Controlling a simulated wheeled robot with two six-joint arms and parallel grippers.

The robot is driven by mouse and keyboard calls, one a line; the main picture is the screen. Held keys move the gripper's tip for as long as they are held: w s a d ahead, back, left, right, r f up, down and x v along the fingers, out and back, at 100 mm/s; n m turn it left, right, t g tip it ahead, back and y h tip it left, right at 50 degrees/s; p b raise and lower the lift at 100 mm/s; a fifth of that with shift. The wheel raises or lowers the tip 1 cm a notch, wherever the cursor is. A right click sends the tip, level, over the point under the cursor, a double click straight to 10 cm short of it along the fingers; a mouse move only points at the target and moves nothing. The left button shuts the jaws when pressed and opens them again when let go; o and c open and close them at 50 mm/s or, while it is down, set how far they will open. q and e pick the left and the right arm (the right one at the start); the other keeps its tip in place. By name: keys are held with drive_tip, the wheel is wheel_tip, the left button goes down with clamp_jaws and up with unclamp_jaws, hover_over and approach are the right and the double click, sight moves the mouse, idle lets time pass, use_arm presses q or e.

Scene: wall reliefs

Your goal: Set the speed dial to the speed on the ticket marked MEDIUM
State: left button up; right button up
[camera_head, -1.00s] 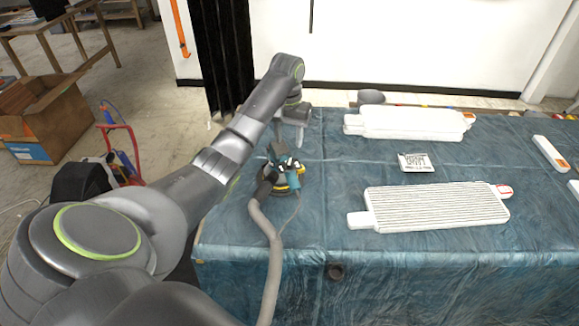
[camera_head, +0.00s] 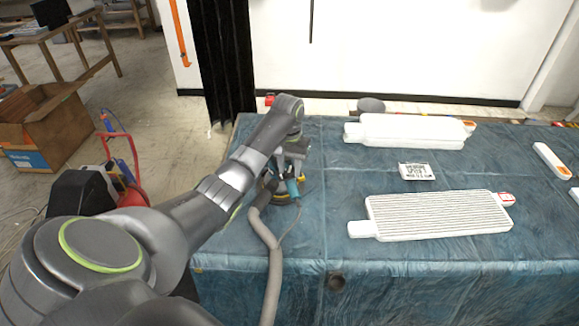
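The sander (camera_head: 291,190), teal and black with a yellow rim at its base, stands on the blue sheet-covered table near its left end, with a grey hose (camera_head: 268,240) running off the front. My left gripper (camera_head: 290,168) is right over the sander and hides most of its top. The fingers are too small and covered to tell open from shut. The speed dial cannot be made out. A white ticket (camera_head: 415,171) with dark printing lies mid-table; its small text is not clearly readable. My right gripper is not in view.
Small white blocks (camera_head: 551,160) lie at the right. The table between sander and panels is clear.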

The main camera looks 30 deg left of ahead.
use_arm(q)
clamp_jaws()
drive_tip(key=shift+r+m+p, duration=0.2)
drive_tip(key=shift+m+p, duration=1.1)
drive_tip(key=shift+p, duration=0.2)
drive_tip(key=shift+f+m+p, duration=0.1)
drive_tip(key=shift+m+p, duration=0.95)
drive_tip(key=shift+m, duration=0.55)
drive_tip(key=shift+o, duration=1.4)
unclamp_jaws()
